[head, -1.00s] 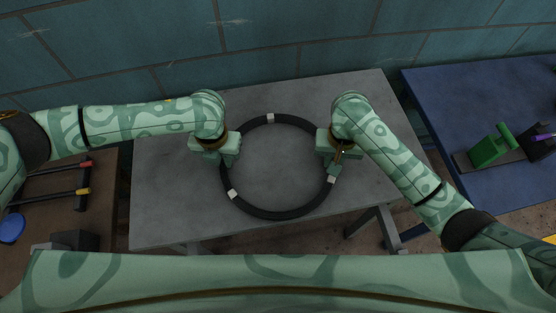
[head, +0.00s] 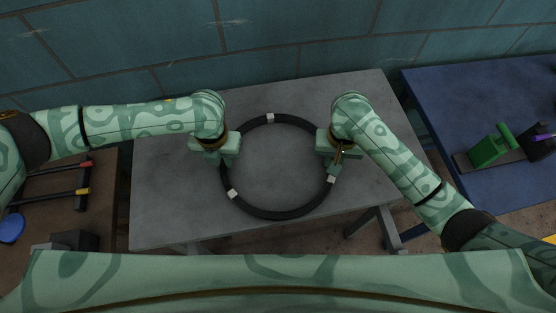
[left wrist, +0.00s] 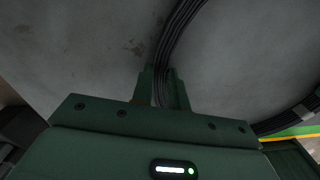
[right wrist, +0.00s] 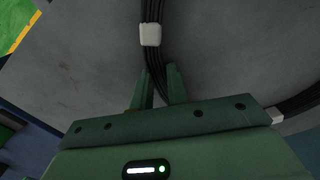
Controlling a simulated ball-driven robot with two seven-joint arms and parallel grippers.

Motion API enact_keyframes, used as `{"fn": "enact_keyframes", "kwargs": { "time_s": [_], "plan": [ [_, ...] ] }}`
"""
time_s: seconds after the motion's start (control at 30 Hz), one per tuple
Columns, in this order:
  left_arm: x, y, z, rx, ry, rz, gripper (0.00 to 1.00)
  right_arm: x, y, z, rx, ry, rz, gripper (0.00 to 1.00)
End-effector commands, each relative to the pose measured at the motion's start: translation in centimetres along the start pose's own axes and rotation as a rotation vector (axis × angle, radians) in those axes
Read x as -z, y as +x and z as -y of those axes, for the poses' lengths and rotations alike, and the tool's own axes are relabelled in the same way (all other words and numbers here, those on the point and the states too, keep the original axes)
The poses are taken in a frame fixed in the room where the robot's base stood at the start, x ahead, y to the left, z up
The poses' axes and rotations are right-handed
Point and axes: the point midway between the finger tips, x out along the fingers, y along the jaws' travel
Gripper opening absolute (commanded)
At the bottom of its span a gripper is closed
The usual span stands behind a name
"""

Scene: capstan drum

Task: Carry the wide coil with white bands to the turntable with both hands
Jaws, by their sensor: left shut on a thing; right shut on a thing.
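The wide black coil with white bands (head: 277,214) is a large ring over the grey table in the head view. White bands show at its top, lower left and lower right. My left gripper (head: 222,160) is shut on the coil's left side; in the left wrist view its fingers (left wrist: 162,88) hold the cable strands between them. My right gripper (head: 330,160) is shut on the coil's right side; in the right wrist view its fingers (right wrist: 161,86) close around the strands, just below a white band (right wrist: 150,35). I cannot tell whether the coil touches the table. No turntable is recognisable.
The grey table (head: 165,200) is bare around and inside the coil. A blue table (head: 440,100) with a green block device (head: 490,150) stands at the right. A brown bench with a rack (head: 80,190) and a blue disc (head: 11,228) is at the left. A tiled wall rises behind.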

Motion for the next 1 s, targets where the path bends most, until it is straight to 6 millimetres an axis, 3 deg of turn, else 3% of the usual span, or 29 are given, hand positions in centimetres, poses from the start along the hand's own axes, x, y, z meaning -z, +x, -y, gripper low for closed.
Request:
{"fn": "enact_keyframes", "kwargs": {
  "time_s": [0.27, 0.73, 1.0],
  "plan": [
    [-0.1, -0.7, 0.0, 0.000, 0.000, 0.006, 0.00, 0.1, -0.7, 0.0, 0.001, 0.000, -0.006, 0.00],
    [-0.3, -6.0, 0.0, -0.003, 0.000, 0.030, 0.00, 0.3, -6.0, 0.0, 0.003, 0.000, -0.030, 0.00],
    [-0.3, -6.2, 0.0, -0.003, 0.000, 0.030, 0.00, 0.3, -6.2, 0.0, 0.003, 0.000, -0.031, 0.00]
  ]
}}
